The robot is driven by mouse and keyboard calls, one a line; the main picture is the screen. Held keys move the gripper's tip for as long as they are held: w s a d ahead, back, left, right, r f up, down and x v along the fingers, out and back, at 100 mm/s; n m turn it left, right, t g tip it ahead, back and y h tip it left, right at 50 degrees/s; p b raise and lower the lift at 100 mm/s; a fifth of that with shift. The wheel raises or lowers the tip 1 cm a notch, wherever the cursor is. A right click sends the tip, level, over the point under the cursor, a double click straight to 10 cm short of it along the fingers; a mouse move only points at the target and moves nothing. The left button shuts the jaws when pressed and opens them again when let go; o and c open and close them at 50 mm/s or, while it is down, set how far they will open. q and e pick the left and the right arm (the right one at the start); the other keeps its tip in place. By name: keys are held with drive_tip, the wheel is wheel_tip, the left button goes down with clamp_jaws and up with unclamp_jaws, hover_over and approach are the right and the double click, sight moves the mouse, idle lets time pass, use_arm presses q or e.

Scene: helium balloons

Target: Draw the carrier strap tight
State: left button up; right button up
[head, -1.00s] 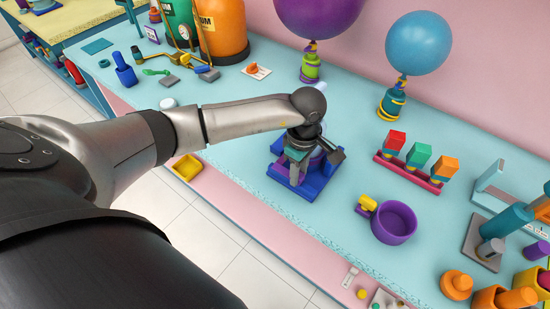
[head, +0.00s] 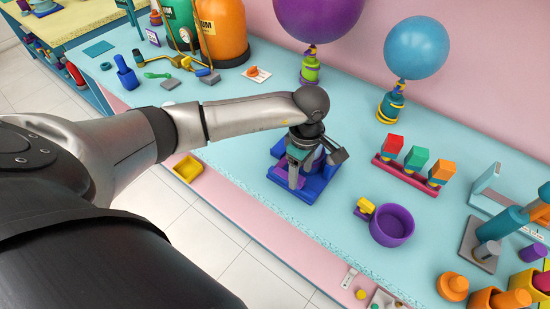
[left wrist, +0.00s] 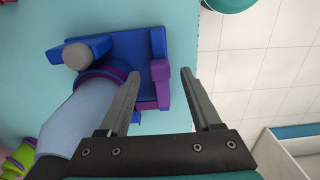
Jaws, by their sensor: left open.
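The carrier is a blue base (head: 318,186) on the light-blue counter; it also shows in the left wrist view (left wrist: 130,48). A purple strap end or tab (left wrist: 160,82) stands at the carrier's edge. A purple band curves around the foot of a pale blue rounded body (left wrist: 65,120) held in the carrier. A grey-ended blue knob (left wrist: 78,55) is at its corner. My left gripper (left wrist: 160,73) is open, with one finger on each side of the purple tab; I cannot tell whether they touch it. In the head view my left gripper (head: 297,180) hides part of the carrier.
A purple cup (head: 391,226) with a yellow clamp stands right of the carrier. A red rack (head: 405,176) with coloured blocks is farther right. Two balloons, purple (head: 318,14) and blue (head: 417,45), float behind. A yellow tray (head: 187,169) is at the front edge. Counter around the carrier is clear.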

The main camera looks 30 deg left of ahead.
sight(300, 179)
use_arm(q)
wheel_tip(300, 179, up, 13)
drive_tip(key=p, duration=0.8)
idle(0.6)
idle(0.5)
